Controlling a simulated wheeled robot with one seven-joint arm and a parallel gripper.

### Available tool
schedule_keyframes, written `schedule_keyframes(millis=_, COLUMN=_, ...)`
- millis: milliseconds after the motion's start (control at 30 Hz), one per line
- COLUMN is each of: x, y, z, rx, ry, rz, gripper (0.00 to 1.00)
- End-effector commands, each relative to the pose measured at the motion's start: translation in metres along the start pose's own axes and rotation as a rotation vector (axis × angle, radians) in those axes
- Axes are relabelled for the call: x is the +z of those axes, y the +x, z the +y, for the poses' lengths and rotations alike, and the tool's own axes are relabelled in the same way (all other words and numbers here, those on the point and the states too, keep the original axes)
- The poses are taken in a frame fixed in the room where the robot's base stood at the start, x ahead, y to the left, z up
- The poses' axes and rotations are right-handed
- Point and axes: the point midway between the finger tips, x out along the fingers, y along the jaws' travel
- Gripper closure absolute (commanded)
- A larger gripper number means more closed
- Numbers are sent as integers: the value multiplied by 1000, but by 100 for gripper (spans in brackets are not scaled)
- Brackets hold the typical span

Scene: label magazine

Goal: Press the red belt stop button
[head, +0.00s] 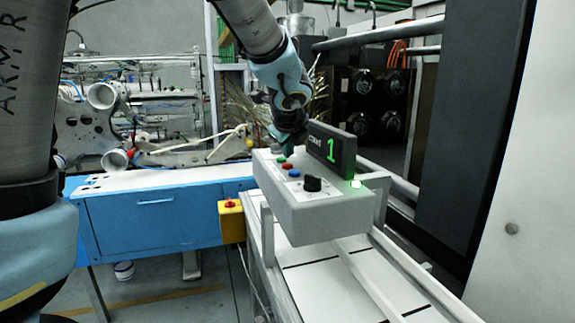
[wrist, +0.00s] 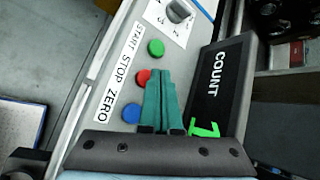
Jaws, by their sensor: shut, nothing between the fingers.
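The red stop button (wrist: 142,76) is on the grey control box (head: 320,215), between the green START button (wrist: 156,47) and the blue ZERO button (wrist: 131,112). It also shows small in the head view (head: 287,166). My gripper (wrist: 160,73) is shut and empty, with its teal fingertips over the right edge of the red button in the wrist view. I cannot tell whether they touch it. In the head view my gripper (head: 286,148) is at the far end of the box, close above the buttons. The display (head: 332,150) reads COUNT 1.
A black knob (head: 313,184) and a lit green lamp (head: 356,184) are on the box. The raised display stands close to the right of my fingers in the wrist view. A yellow box with a red mushroom button (head: 230,205) hangs left of the belt frame.

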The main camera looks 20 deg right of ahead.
Motion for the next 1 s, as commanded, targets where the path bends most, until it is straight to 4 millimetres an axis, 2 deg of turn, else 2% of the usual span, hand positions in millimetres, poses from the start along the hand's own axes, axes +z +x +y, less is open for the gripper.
schedule_keyframes(millis=167, x=-4, y=6, z=4, rx=0, ry=0, rz=0, gripper=100)
schedule_keyframes(millis=1000, x=-6, y=9, z=6, rx=0, ry=0, rz=0, gripper=100)
